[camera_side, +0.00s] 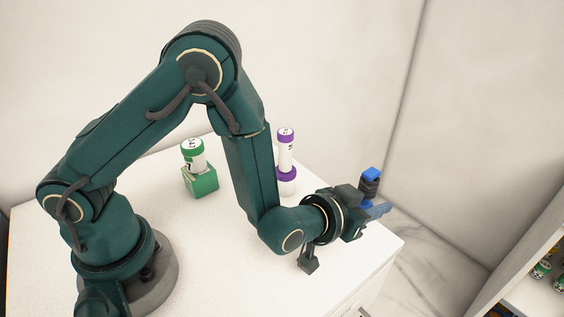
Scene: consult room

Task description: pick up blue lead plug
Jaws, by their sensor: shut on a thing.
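My gripper (372,208) is at the right end of my arm, out by the right edge of the white table. It is shut on the blue lead plug (379,211), which shows as a small blue piece at the jaws. The jaws hide part of the plug, so its full shape cannot be told. A dark ridged piece with a bright blue top (372,174) stands just above the jaws. I cannot tell whether it belongs to the plug or to the gripper.
A white tube with a green cap (193,155) stands on a green block (201,182). A white tube with purple ends (286,153) stands behind my forearm. The white table (205,240) is clear at front. A shelf with small containers (541,269) is at lower right.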

